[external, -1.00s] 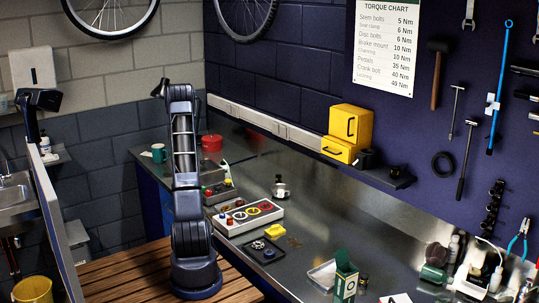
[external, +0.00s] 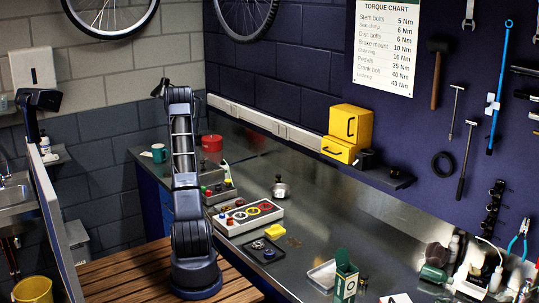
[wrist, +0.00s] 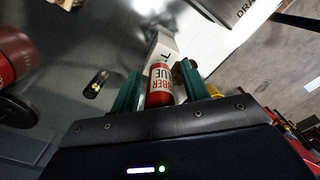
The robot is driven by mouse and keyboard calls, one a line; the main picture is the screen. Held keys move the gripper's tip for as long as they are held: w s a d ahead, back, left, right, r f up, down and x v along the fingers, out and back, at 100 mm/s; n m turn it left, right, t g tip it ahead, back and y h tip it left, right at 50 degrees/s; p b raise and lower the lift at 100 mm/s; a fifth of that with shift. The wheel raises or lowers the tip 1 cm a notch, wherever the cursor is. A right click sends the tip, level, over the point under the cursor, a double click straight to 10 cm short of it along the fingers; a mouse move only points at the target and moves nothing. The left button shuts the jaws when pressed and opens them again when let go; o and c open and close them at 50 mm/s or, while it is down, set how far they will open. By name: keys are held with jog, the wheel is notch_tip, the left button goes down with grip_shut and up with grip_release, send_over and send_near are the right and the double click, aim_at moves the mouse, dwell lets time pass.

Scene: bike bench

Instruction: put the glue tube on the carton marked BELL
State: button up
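The glue tube (wrist: 160,88) is a red and white tube with large lettering, seen in the wrist view. It sits between the two teal fingers of my gripper (wrist: 159,80), close to the palm, and the fingers appear shut on it. A white carton (wrist: 161,48) with a partly hidden letter T shows just beyond the tube. I cannot read BELL on any carton. In the external view my gripper is hidden behind my arm.
In the wrist view a small black bottle (wrist: 97,83) stands left of the fingers, and a large red object (wrist: 12,55) is at the left edge.

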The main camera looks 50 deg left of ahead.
jog(key=shift+r, duration=0.1)
notch_tip(320, 180, up, 12)
jog(key=shift+r, duration=0.1)
dwell(0.6)
